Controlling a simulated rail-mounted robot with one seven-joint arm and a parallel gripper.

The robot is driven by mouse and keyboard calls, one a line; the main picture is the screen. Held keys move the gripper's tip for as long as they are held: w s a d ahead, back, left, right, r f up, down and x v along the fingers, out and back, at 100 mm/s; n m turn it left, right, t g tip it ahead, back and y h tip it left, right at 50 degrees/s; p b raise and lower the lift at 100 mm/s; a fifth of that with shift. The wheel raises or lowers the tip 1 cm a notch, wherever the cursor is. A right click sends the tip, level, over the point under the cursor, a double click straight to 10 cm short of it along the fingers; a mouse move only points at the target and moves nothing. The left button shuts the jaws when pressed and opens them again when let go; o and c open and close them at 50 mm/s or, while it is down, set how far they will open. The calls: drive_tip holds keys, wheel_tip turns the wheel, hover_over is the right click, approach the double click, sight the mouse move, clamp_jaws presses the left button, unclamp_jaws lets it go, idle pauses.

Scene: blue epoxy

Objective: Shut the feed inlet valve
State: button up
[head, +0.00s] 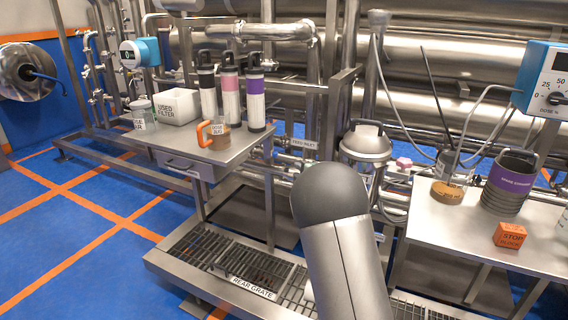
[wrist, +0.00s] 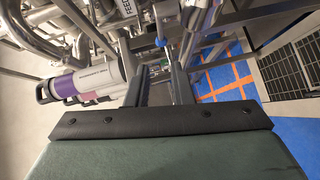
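In the wrist view, part of a FEED label (wrist: 126,7) shows at the top edge. A small blue-tipped metal part (wrist: 160,43) shows just beyond my fingers; it may be the valve's handle, but I cannot tell its position. My gripper (wrist: 158,72) is open, with a gap between its two dark fingers and nothing seen held. In the head view my arm hides the gripper.
A lidded steel vessel (head: 365,145) stands right of the label. Pipes crowd the back.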

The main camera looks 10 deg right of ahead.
sight(282, 156)
drive_tip(key=x, duration=1.4)
drive_tip(key=shift+w+a+b, duration=0.1)
drive_tip(key=shift+w+b, duration=0.2)
drive_tip(key=shift+b, duration=0.1)
clamp_jaws()
